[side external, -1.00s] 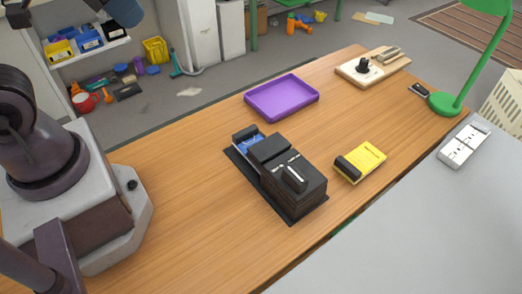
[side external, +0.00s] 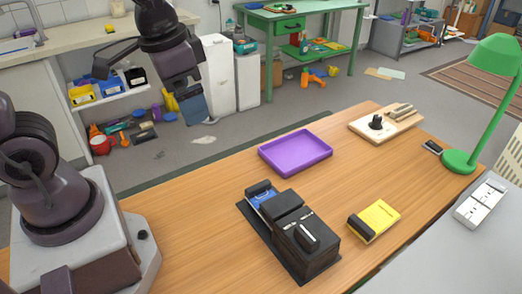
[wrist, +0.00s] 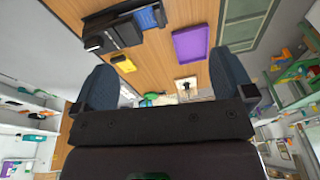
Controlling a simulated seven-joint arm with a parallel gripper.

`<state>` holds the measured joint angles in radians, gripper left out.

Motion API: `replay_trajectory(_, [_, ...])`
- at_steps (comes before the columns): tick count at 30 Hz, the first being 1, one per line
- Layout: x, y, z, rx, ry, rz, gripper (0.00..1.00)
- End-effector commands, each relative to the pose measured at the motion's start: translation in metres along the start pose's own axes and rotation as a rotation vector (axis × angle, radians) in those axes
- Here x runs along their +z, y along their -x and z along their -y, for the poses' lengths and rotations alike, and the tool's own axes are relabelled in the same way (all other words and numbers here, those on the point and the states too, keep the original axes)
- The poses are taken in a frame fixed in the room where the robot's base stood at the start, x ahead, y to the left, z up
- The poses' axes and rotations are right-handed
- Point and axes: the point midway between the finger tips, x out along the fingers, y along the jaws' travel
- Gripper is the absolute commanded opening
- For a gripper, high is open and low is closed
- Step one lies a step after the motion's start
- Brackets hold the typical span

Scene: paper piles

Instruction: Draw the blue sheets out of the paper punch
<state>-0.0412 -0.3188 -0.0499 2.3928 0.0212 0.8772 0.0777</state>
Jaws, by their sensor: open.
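The black paper punch (side external: 300,232) stands on the wooden table with its long side running from back left to front right. The blue sheets (side external: 263,198) show at its back-left end, lying flat on the punch's base with a dark bar across their outer end. In the wrist view the punch (wrist: 118,34) and the blue sheets (wrist: 148,18) are near the top. My gripper (side external: 195,108) hangs high at the upper left, well away from the punch. It is empty; the wrist view shows its two blue fingers (wrist: 162,82) wide apart.
A purple tray (side external: 296,153) lies behind the punch. A yellow pad (side external: 376,220) with a dark bar lies to its right. A wooden board with a black knob (side external: 377,122), a green lamp (side external: 458,160) and a white switch box (side external: 480,203) stand farther right. The table's left part is clear.

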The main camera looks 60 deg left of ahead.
Motion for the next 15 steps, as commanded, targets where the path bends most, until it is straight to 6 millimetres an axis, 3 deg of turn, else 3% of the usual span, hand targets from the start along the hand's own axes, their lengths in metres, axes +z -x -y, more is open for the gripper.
replay_trajectory(7, [-0.041, -0.076, -0.003, 0.054, -0.409, 0.184, 1.0])
replay_trajectory(15, [-0.076, -0.158, -0.015, 0.182, -1.011, 0.217, 1.0])
